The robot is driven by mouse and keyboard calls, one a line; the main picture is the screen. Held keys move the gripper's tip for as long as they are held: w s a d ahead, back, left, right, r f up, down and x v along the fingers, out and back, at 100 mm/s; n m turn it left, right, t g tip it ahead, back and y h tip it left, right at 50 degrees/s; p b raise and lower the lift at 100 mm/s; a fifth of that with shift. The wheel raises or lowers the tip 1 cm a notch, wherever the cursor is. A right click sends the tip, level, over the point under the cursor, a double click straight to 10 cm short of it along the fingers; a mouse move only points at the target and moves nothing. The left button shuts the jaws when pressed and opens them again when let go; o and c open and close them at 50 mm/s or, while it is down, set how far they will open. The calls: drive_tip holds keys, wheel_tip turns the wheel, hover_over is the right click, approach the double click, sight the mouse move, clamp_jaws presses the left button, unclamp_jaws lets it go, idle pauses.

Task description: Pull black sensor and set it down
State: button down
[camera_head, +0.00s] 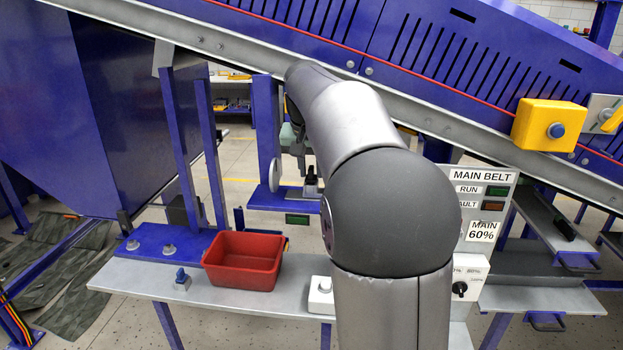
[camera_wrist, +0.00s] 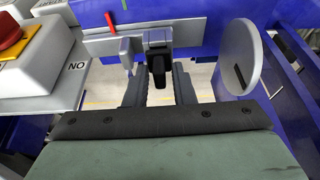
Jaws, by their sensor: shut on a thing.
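The black sensor (camera_wrist: 158,68) shows in the wrist view between the two dark fingers of my gripper (camera_wrist: 159,84), against a grey metal mount. My gripper is shut on it, though its exact finger contact is hard to see. In the head view the black sensor (camera_head: 312,178) stands upright at a small silver fitting by a blue bracket, under the sloping conveyor. My gripper (camera_head: 301,160) is partly hidden behind my arm there. I cannot tell whether the sensor is still seated in its mount.
A red open bin (camera_head: 243,260) stands on the grey shelf (camera_head: 190,291). A blue plate with knobs (camera_head: 160,244) is to its left. In the wrist view a grey disc (camera_wrist: 240,57) is right of the fingers, and a box with a red button (camera_wrist: 14,38) is left.

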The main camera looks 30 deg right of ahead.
sight(311, 167)
drive_tip(key=shift+r, duration=0.1)
drive_tip(key=shift+r+p, duration=2.4)
drive_tip(key=shift+r, duration=0.15)
